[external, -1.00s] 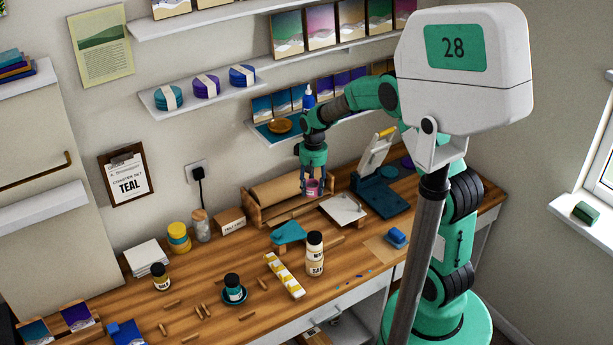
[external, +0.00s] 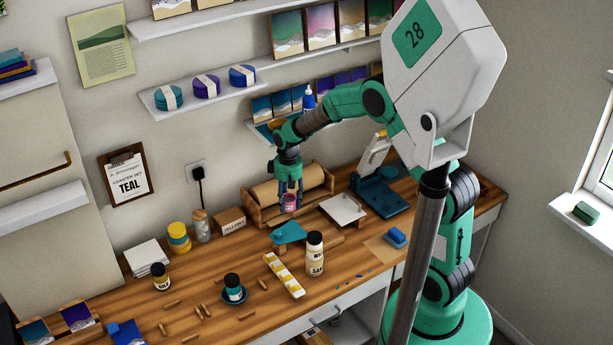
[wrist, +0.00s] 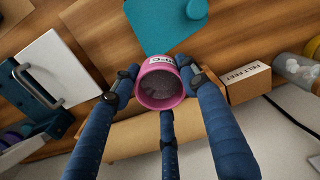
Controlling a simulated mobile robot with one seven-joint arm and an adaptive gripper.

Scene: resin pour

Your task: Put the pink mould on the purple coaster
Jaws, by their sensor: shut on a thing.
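The pink mould (external: 289,207) is a small pink cup with a white label and a grey inside. My gripper (external: 288,189) is shut on it and holds it above the bench, in front of the brown paper roll. In the wrist view the fingers of my gripper (wrist: 163,88) close around the sides of the mould (wrist: 158,97).
A teal piece (external: 288,233) lies on the bench just below the mould. A white tile (external: 342,209) and a teal scale-like device (external: 380,195) stand to the right. The paper roll (external: 268,192) is behind.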

